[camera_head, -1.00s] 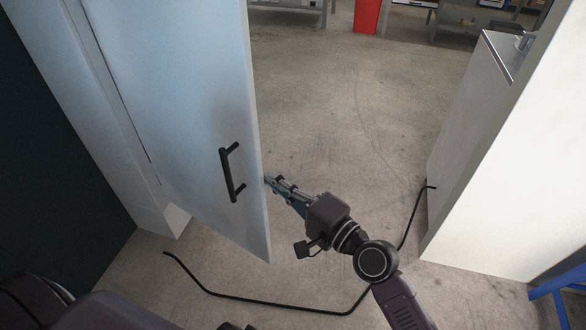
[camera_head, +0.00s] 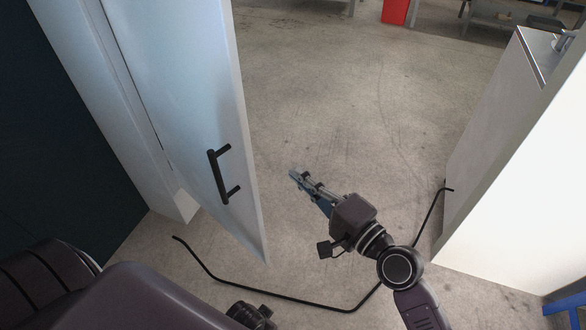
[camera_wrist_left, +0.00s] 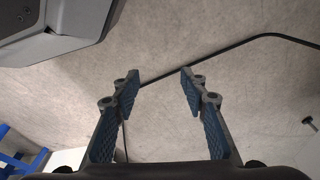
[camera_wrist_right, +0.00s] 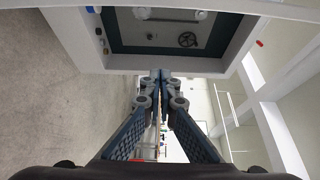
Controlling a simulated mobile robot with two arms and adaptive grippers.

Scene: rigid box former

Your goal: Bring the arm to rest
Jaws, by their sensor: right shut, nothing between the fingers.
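My right gripper (camera_head: 294,174) is at the middle of the head view, to the right of the door's free edge and apart from it. Its fingers are together with nothing between them, as the right wrist view (camera_wrist_right: 160,74) also shows. In the left wrist view my left gripper (camera_wrist_left: 160,80) has its blue-padded fingers spread apart, with nothing between them but floor behind. In the head view the left gripper cannot be made out; only dark parts of my own body show at the lower left.
A pale door (camera_head: 185,100) with a black bar handle (camera_head: 219,175) stands ajar at the left. A white wall panel (camera_head: 520,190) stands at the right. A black cable (camera_head: 270,297) lies across the floor. A red bin (camera_head: 396,11) is far back. Open floor (camera_head: 330,90) lies between.

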